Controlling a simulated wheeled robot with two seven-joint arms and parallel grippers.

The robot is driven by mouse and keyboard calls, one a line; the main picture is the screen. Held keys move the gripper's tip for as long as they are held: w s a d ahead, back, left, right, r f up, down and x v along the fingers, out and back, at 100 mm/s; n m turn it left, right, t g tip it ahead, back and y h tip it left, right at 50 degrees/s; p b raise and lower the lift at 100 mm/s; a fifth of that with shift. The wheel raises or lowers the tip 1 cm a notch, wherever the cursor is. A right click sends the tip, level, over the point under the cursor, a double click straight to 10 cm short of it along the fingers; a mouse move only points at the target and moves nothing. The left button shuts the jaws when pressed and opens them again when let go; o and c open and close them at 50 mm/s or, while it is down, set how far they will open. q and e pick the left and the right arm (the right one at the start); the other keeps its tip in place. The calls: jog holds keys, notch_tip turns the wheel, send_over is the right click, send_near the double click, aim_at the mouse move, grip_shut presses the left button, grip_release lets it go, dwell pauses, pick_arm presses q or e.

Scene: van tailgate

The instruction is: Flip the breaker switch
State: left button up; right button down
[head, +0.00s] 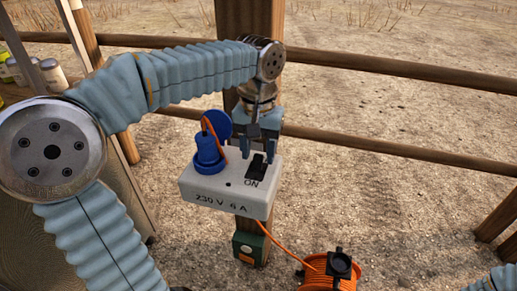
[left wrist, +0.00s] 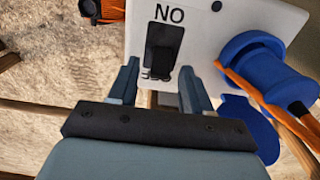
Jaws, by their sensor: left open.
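The breaker switch (head: 257,167) is a black rocker on top of a pale box (head: 228,187) marked "230 V 6 A", on a wooden post. "ON" is printed at its near end. In the left wrist view the switch (left wrist: 162,48) shows upside down, with the "OFF" label partly hidden at the gripper's end. My left gripper (head: 260,148) is open and empty, pointing down just behind and above the switch. In the left wrist view its fingers (left wrist: 160,80) stand either side of the switch's OFF end; contact cannot be told. My right gripper is out of view.
A blue plug (head: 208,157) with an orange cable and blue cap stands left of the switch, close to my left gripper. An orange cable reel (head: 318,273) lies on the ground below. Wooden rails (head: 400,74) cross behind. Jars (head: 52,74) stand at the far left.

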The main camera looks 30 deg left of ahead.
aim_at(257, 165)
pick_arm(q)
grip_shut()
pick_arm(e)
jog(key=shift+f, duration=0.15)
